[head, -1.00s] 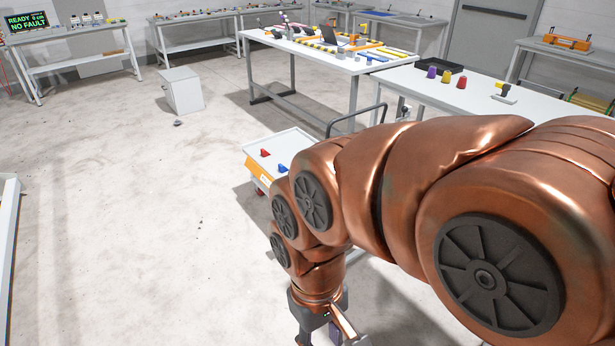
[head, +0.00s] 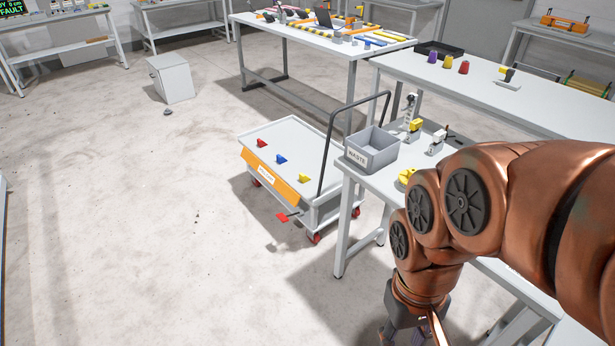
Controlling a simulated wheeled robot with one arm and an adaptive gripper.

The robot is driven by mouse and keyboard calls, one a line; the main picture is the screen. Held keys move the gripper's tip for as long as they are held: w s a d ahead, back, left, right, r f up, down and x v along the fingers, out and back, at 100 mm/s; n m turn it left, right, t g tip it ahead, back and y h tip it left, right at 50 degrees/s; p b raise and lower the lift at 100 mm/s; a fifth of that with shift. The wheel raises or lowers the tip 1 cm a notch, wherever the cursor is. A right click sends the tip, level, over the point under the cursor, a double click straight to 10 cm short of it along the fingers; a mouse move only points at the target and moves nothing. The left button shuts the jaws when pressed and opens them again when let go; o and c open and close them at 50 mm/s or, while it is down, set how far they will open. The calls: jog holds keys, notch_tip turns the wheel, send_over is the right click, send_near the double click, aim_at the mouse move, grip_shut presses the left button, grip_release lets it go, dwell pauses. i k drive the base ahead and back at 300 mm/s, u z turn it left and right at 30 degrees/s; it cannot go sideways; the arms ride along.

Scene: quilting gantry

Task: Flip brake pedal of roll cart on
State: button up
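The roll cart (head: 300,140) stands on the floor in the middle of the head view. It has a light grey tray top, an orange labelled front panel (head: 268,175), red casters and a dark push handle (head: 333,140). A red brake pedal (head: 283,217) sticks out low at its near side; I cannot tell whether it is up or down. Red and blue pieces lie on the tray. My gripper (head: 405,338) hangs at the bottom edge, right of the cart and apart from the pedal. Its fingertips are cut off by the frame.
A workbench (head: 345,185) with a grey WASTE bin (head: 372,150) stands close right of the cart. Another table (head: 300,42) is behind it. A small white cabinet (head: 172,80) stands at back left.

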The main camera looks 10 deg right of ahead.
aim_at(283, 218)
jog(key=u, duration=0.1)
jog(key=i, duration=0.3)
jog(key=u, duration=0.65)
jog(key=i, duration=1.65)
jog(key=u, duration=0.3)
